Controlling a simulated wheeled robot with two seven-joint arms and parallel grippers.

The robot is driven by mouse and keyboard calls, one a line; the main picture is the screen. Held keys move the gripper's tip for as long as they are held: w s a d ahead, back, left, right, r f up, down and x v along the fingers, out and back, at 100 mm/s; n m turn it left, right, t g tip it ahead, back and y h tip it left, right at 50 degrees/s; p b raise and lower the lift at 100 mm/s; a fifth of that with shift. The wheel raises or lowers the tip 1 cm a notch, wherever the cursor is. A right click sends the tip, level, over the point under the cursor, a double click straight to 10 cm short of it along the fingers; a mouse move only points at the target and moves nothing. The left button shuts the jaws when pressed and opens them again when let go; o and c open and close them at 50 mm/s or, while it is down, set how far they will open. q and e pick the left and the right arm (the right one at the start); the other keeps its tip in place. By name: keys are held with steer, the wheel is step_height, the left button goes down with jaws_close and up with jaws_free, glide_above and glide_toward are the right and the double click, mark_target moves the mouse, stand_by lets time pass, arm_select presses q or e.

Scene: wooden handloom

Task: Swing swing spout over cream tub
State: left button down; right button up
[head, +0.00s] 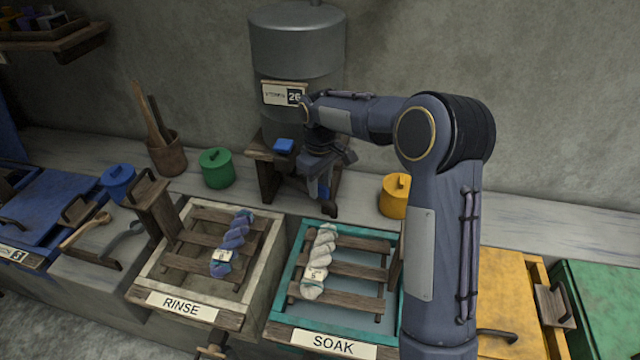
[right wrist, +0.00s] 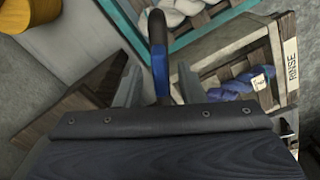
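The swing spout (head: 328,207) hangs below the grey tank, a dark pipe with a blue grip, with its end near the back edge of the teal SOAK tub (head: 290,262). In the right wrist view the spout (right wrist: 157,40) stands between my fingers. My right gripper (head: 318,188) is at the spout; in the wrist view its fingers (right wrist: 158,88) are apart, with gaps visible beside the blue grip. The cream tub (head: 150,270), labelled RINSE, is left of the teal tub and holds a blue-purple skein on a wooden rack. My left gripper is out of view.
The grey tank (head: 297,45) stands behind on a wooden stand. A green pot (head: 217,168), a blue pot (head: 118,181) and a yellow pot (head: 395,195) are on the ledge. A white skein (head: 318,262) lies on the teal tub's rack. A wooden post (head: 153,205) rises at the cream tub's left.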

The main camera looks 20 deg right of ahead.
steer(key=shift+f, duration=0.45)
jaws_close()
steer(key=shift+s+a, duration=0.1)
